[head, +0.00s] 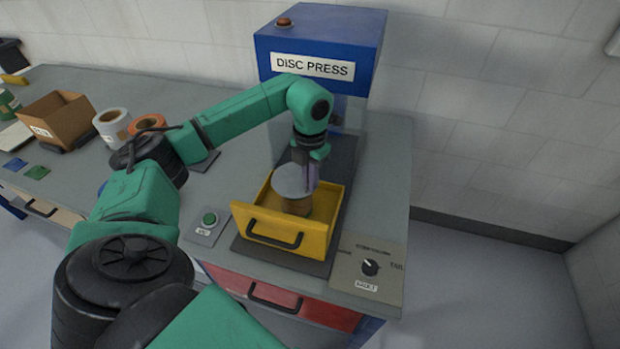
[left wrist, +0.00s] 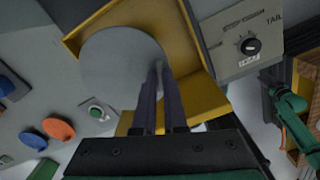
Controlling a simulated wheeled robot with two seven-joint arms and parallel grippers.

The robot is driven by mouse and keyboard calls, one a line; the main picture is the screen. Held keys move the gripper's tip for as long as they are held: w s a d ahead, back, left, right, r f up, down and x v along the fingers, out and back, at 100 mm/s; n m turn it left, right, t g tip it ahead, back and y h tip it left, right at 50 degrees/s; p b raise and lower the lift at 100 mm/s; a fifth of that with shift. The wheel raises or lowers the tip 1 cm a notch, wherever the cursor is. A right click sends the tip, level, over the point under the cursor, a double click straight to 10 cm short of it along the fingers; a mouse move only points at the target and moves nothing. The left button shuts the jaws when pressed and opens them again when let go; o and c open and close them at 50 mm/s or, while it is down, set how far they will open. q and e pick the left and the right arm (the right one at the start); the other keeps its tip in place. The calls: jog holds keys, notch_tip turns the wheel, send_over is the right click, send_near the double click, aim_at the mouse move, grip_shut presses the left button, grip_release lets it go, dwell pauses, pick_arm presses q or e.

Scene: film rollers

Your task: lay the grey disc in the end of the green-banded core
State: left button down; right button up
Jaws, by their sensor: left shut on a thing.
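The grey disc (head: 290,181) is held at its right edge by my left gripper (head: 312,180), which is shut on it and points down. The disc is over the top of a brown core (head: 296,207) standing in the yellow drawer (head: 330,230). The disc hides the core's end, and I cannot tell whether they touch. No green band shows on the visible part of this core. In the left wrist view the disc (left wrist: 115,65) lies left of the fingertips (left wrist: 158,72) and hides the core. My right gripper does not show.
The blue disc press (head: 318,45) stands behind the drawer. A green button box (head: 208,224) is to the left and a knob panel (head: 369,268) to the right. A white roll (head: 112,127), an orange-topped roll (head: 147,122) and a cardboard box (head: 57,121) stand farther left.

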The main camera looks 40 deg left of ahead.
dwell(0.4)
pick_arm(q)
jog(key=c, duration=0.9)
grip_release()
jog(key=shift+o, duration=0.3)
jog(key=o, duration=0.5)
jog(key=shift+r, duration=0.15)
jog(key=shift+r+p, duration=2.75)
jog(key=shift+r, duration=0.7)
jog(key=shift+f, duration=0.1)
